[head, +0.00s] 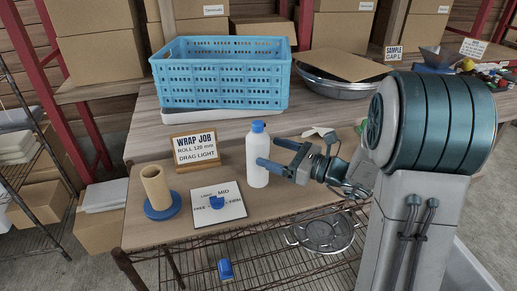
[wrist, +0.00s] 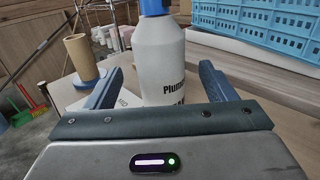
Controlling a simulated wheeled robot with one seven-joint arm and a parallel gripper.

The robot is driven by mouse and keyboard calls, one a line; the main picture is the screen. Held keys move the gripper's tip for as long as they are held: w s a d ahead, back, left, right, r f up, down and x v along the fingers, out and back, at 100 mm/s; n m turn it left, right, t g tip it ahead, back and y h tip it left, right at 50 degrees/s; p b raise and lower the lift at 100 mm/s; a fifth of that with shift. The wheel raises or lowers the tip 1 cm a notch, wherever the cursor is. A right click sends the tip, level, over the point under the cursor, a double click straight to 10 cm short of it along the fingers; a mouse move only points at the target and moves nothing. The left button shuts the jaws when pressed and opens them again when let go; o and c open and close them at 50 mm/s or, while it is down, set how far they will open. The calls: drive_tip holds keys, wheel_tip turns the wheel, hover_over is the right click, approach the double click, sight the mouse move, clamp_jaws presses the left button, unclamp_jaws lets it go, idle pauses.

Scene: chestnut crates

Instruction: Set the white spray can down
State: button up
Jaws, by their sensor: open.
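The white spray can (head: 257,172), a white bottle with a blue cap, stands upright on the small wooden table (head: 290,190). In the wrist view the can (wrist: 160,60) shows dark lettering low on its side, and its base is hidden behind my gripper's body. My gripper (head: 268,152) is open and level at the can's right side, one finger crossing in front of it. In the wrist view the fingers of my gripper (wrist: 160,78) lie on either side of the can, with a visible gap at each side.
A blue crate (head: 222,85) and a metal bowl (head: 340,88) are behind. A wire shelf (head: 270,270) runs below.

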drive_tip(key=v, duration=0.5)
drive_tip(key=s+a+f+n+g+h, duration=0.2)
drive_tip(key=s+n+g, duration=0.2)
drive_tip(key=s+n, duration=0.25)
drive_tip(key=s+a+f+n+g+h, duration=0.1)
drive_tip(key=s+a+n+g+h, duration=0.2)
drive_tip(key=s+n+g, duration=0.3)
drive_tip(key=s+d+f+n+t+h, duration=0.1)
drive_tip(key=s+d+n+t+h, duration=0.2)
drive_tip(key=s+d+n+h, duration=0.4)
drive_tip(key=d+n+h, duration=0.3)
drive_tip(key=n, duration=0.1)
drive_tip(key=shift+d+t+h, duration=0.15)
drive_tip(key=shift+t+h, duration=0.15)
drive_tip(key=shift+h, duration=0.1)
drive_tip(key=shift+f, duration=0.2)
